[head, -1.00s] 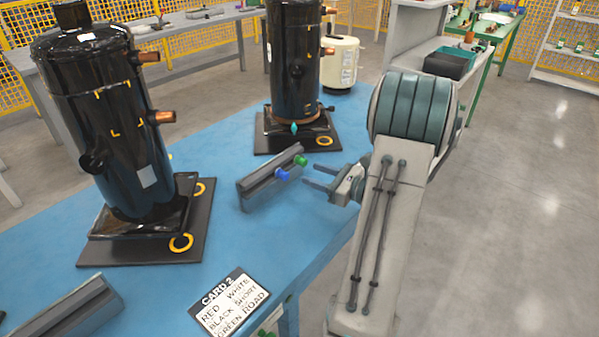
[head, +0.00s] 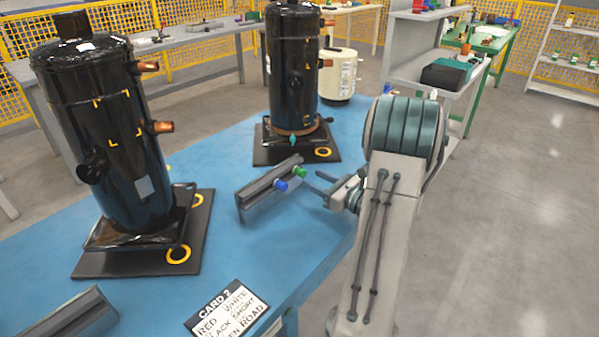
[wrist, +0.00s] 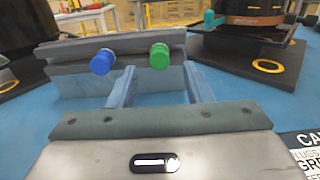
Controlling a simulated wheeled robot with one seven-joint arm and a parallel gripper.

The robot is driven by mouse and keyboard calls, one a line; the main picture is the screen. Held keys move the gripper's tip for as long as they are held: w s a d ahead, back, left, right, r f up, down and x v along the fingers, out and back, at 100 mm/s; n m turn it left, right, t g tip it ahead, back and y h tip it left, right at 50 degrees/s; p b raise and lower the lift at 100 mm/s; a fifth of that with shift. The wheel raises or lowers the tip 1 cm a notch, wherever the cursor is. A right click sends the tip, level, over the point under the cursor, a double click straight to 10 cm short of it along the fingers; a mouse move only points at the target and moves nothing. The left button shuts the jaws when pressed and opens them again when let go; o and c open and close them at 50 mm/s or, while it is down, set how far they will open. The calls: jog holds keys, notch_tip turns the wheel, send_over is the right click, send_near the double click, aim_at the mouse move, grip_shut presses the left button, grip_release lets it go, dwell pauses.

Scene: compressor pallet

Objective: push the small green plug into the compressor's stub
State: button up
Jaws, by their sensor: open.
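The small green plug (head: 299,171) sits in a grey slotted rail (head: 262,192) on the blue table, beside a blue plug (head: 281,184). The green plug also shows in the wrist view (wrist: 159,55), ahead of and between my fingers, nearer the right one. My gripper (head: 322,183) is open and empty, just right of the rail, with its fingers pointing at it. The blue plug (wrist: 102,62) is just left of the left finger's line. Two black compressors stand on the table, a near left one (head: 110,130) and a far one (head: 291,70), each with copper stubs (head: 161,127).
A card (head: 226,312) with printed words lies at the table's front edge. Another grey rail (head: 70,318) lies at front left. A cream tank (head: 338,70) stands behind the far compressor. Blue table surface (head: 240,245) is bare between the rail and the card.

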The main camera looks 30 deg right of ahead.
aim_at(304, 174)
jog(key=shift+x, duration=2.4)
jog(key=shift+c, duration=0.3)
grip_shut()
jog(key=shift+v, duration=3)
jog(key=shift+s, duration=0.1)
